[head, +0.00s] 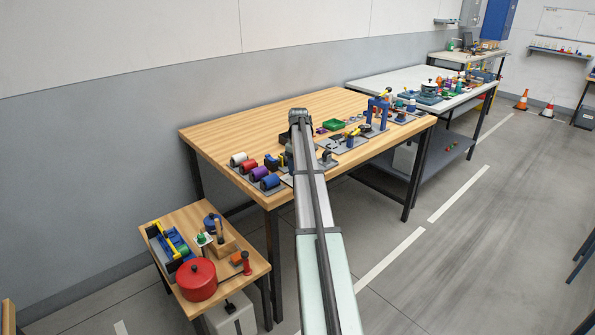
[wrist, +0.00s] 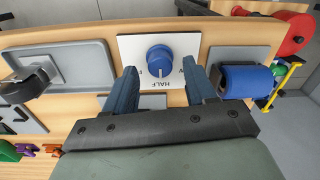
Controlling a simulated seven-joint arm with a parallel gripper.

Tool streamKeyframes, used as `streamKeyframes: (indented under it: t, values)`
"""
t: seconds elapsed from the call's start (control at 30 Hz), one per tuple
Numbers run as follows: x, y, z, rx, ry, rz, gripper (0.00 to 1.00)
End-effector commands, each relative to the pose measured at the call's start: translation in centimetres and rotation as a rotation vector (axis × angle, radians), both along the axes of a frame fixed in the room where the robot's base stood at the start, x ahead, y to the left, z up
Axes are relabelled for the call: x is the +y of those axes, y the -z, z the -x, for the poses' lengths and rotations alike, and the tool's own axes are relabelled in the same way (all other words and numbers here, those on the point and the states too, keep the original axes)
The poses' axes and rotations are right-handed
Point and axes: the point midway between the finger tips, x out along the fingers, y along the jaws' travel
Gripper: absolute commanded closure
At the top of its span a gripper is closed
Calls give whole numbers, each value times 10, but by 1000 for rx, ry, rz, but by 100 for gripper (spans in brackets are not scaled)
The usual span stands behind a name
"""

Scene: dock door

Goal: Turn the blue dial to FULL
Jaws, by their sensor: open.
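The blue dial (wrist: 160,60) sits on a white plate (wrist: 128,47) in the wrist view. A small white mark on the dial's near edge points toward the word HALF, which reads upside down. Other lettering at the plate's sides is partly hidden by my fingers. My gripper (wrist: 160,71) is open, with one blue finger on each side of the dial's near part. It holds nothing, and I cannot tell its height above the plate. In the head view my arm hides the dial.
A blue roller (wrist: 247,80) on a grey plate lies close to the right finger. A grey plate with a dark knob (wrist: 28,82) is at left. Several fixtures line the wooden table (head: 235,131). A red pot (head: 198,280) stands on a lower side table. The table's back is clear.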

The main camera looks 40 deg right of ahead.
Motion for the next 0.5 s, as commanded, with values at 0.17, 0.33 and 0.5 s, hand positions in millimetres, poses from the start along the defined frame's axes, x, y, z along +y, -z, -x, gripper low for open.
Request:
streamKeyframes:
  t: [0.17, 0.33, 0.5]
  values:
    - [1, 13, 0, 1, 0, -1, 45]
    - [1, 16, 0, 0, 0, 0, 45]
    - [1, 16, 0, 0, 0, 0, 45]
